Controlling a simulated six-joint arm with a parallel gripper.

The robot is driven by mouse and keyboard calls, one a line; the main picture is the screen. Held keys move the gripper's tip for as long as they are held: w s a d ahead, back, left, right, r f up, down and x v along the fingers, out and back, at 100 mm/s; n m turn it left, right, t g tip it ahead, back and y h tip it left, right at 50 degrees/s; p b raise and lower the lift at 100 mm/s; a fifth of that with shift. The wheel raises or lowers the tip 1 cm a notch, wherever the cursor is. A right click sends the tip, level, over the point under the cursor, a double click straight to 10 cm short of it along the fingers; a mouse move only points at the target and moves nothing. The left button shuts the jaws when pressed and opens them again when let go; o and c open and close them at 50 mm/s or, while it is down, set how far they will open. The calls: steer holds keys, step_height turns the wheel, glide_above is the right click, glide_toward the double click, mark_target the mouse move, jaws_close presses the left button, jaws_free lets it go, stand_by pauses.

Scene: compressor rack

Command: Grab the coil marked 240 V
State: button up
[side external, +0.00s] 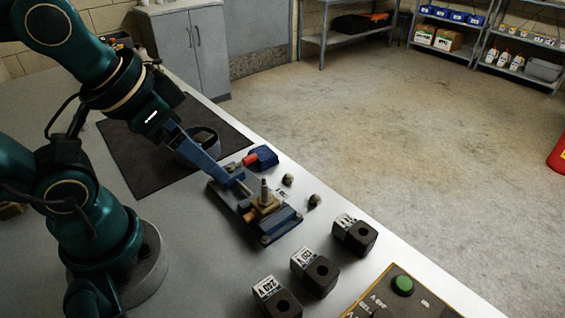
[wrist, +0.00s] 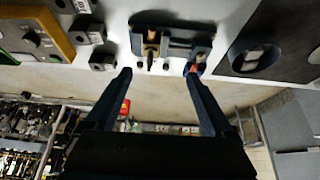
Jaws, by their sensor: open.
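Three dark coils with white labels stand in a row along the bench. In the side external view, the nearest coil's upside-down label appears to read 240 V (side external: 277,299). The middle coil (side external: 315,272) appears to read 120 V; the far coil's (side external: 355,236) label is harder to read. In the wrist view, the coil at the upper edge (wrist: 75,6) seems to be the 240 V one. My gripper (side external: 242,180) is open and empty, up the bench from the coils by the valve fixture (side external: 283,224). Its two fingers (wrist: 158,76) are apart in the wrist view.
The fixture carries a brass valve with an upright stem (side external: 264,190). A blue and red object (side external: 264,156) and two small dark parts (side external: 288,180) lie nearby. A yellow-edged panel with a green button (side external: 402,285) is right of the coils. A round holder (side external: 197,150) sits on a black mat (side external: 130,160).

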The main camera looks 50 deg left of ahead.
stand_by(0.3)
steer(key=m+g, duration=0.4)
steer(key=m, duration=1.2)
glide_above(276, 297)
steer(key=w+a, duration=0.3)
steer(key=w, duration=0.1)
step_height(276, 297, down, 6)
steer(key=s+d+f+m, duration=0.1)
steer(key=s+f, duration=0.1)
steer(key=s+d+f+m+g, duration=0.1)
steer(key=s+d+f, duration=0.1)
steer(key=shift+g, duration=0.3)
steer(key=shift+f, duration=2.45)
